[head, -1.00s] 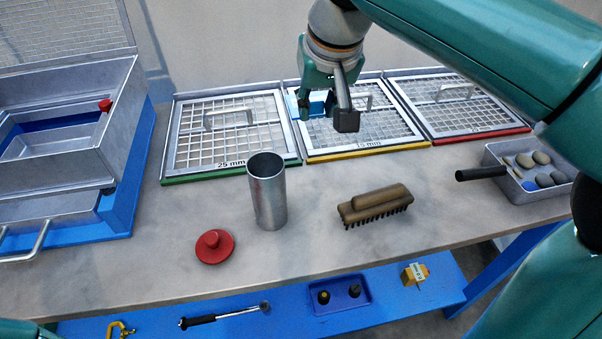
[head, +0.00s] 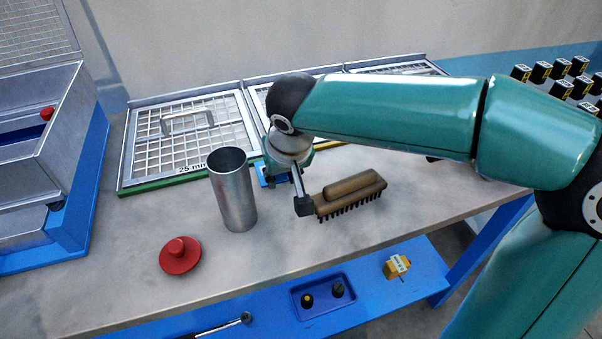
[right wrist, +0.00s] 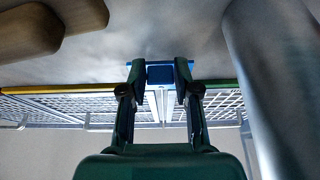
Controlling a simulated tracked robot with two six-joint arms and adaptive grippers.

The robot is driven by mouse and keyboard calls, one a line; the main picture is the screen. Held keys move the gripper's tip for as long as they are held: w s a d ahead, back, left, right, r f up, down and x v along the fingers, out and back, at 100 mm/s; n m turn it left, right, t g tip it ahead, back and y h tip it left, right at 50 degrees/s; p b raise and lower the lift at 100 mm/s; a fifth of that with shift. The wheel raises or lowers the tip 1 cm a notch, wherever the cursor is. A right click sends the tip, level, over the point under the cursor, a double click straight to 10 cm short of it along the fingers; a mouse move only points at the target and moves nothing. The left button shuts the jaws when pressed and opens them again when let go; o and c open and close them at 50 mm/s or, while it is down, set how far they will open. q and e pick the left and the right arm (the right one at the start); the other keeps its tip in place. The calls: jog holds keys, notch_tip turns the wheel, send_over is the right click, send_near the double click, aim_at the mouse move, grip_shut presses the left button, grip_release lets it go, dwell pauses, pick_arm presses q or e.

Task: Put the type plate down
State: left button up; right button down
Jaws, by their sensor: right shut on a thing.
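My right gripper (head: 272,174) is low over the bench between the metal cylinder (head: 235,192) and the brush (head: 348,194), mostly hidden by my own wrist in the head view. It is shut on a small blue type plate (right wrist: 160,73). In the right wrist view the plate sits between the two fingertips (right wrist: 160,80), close to the grey bench top; I cannot tell whether it touches it. Only bits of blue show beside the wrist in the head view. My left gripper is not in view.
Sieve frames with mesh (head: 150,144) line the back of the bench. A red lid (head: 180,256) lies at the front left. A grey box on a blue base (head: 76,209) stands at the left. A blue tray (head: 325,308) is on the lower shelf.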

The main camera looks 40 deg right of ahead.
jog(key=shift+f, duration=0.85)
jog(key=c, duration=1.3)
grip_release()
jog(key=shift+f, duration=0.15)
jog(key=o, duration=0.5)
jog(key=shift+c, duration=0.2)
jog(key=shift+r, duration=0.2)
